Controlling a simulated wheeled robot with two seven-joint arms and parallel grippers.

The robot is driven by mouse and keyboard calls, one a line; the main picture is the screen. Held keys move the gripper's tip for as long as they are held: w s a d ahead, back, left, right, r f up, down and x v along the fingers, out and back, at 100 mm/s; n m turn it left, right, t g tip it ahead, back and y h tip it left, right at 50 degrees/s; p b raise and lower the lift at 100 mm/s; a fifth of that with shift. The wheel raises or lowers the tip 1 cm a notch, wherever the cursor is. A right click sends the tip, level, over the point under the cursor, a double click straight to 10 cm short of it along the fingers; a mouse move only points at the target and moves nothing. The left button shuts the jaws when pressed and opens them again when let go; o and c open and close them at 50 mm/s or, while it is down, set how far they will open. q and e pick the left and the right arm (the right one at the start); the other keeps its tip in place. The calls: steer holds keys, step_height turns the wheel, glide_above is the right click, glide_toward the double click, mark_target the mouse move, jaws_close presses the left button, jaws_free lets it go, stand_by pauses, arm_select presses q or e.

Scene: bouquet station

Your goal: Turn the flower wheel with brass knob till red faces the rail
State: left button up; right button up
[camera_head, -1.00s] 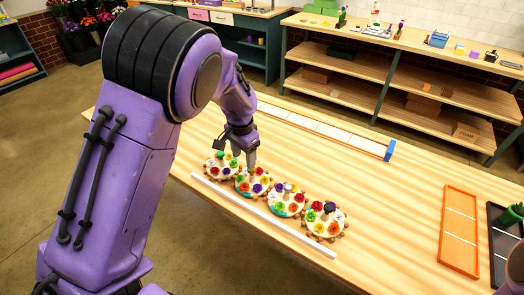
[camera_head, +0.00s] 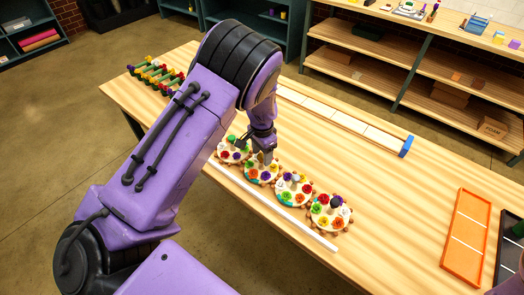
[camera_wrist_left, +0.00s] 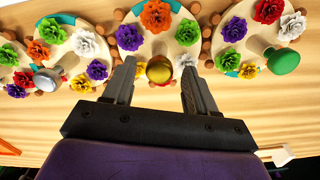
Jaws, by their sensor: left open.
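The flower wheel with the brass knob (camera_wrist_left: 159,69) is second from the left in the head view (camera_head: 262,183). It is a pale toothed disc with flowers around its rim. In the left wrist view its orange flower (camera_wrist_left: 156,15) is at the top, purple (camera_wrist_left: 130,37) at upper left and white (camera_wrist_left: 185,61) at lower right. The white rail (camera_head: 270,204) runs along the wheels' near side. My right gripper is out of view.
Wheels with a green knob (camera_wrist_left: 283,60) and a silver knob (camera_wrist_left: 46,80) flank this one closely. Another wheel (camera_head: 330,213) stands at the row's right end. An orange tray (camera_head: 466,235) lies at right.

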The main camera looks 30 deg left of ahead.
arm_select(q)
steer(key=shift+s+r, duration=0.2)
steer(key=shift+s, duration=0.1)
steer(key=shift+c, duration=0.7)
steer(key=c, duration=0.9)
steer(key=shift+n, duration=0.3)
